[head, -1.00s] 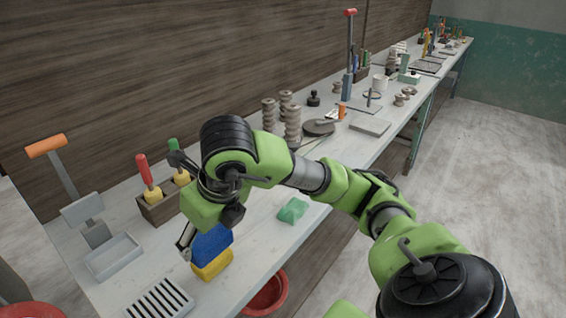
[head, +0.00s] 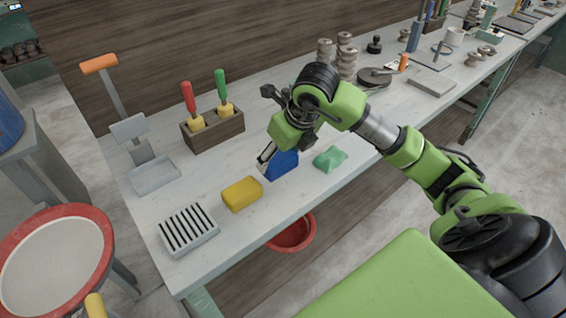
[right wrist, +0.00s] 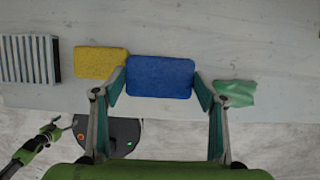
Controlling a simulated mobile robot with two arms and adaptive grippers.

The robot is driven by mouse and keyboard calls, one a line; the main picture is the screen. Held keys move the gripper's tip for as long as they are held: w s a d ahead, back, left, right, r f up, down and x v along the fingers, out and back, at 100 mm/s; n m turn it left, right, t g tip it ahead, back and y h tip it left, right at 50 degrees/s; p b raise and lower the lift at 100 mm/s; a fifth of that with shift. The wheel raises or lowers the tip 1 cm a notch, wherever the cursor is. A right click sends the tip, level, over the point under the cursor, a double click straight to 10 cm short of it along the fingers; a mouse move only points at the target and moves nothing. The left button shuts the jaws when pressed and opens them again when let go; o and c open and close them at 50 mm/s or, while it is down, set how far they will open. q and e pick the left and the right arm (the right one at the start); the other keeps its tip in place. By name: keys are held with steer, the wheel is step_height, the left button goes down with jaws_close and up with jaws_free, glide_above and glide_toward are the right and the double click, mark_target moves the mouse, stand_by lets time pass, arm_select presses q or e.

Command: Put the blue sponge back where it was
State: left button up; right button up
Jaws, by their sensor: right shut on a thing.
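The blue sponge (head: 284,164) is held in my right gripper (head: 266,162), over the bench near its front edge. In the right wrist view the blue sponge (right wrist: 160,77) sits between the two fingers, which are shut on it. I cannot tell whether its underside touches the bench. The yellow sponge (head: 242,193) lies to its left and the crumpled green cloth (head: 330,159) to its right. Part of my left arm shows at the lower left of the right wrist view; its gripper (right wrist: 56,127) is too small to read.
A slotted rack (head: 188,232) stands left of the yellow sponge. A grey tray (head: 155,176) and a wooden box (head: 214,132) with red- and green-handled tools are behind. A red bucket (head: 292,233) is below the front edge. Clay stacks (head: 345,55) stand farther right.

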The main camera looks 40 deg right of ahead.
mark_target(283, 165)
steer(key=shift+w+d+f, duration=0.3)
steer(key=shift+d+f, duration=0.1)
steer(key=shift+f, duration=0.2)
steer(key=f, duration=0.1)
steer(key=f+p, duration=0.1)
steer(key=f, duration=0.1)
steer(key=shift+w+d+f, duration=0.1)
steer(key=shift+d+f, duration=0.2)
steer(key=shift+f, duration=0.15)
steer(key=shift+f, duration=0.1)
steer(key=o, duration=0.5)
steer(key=shift+o, duration=0.6)
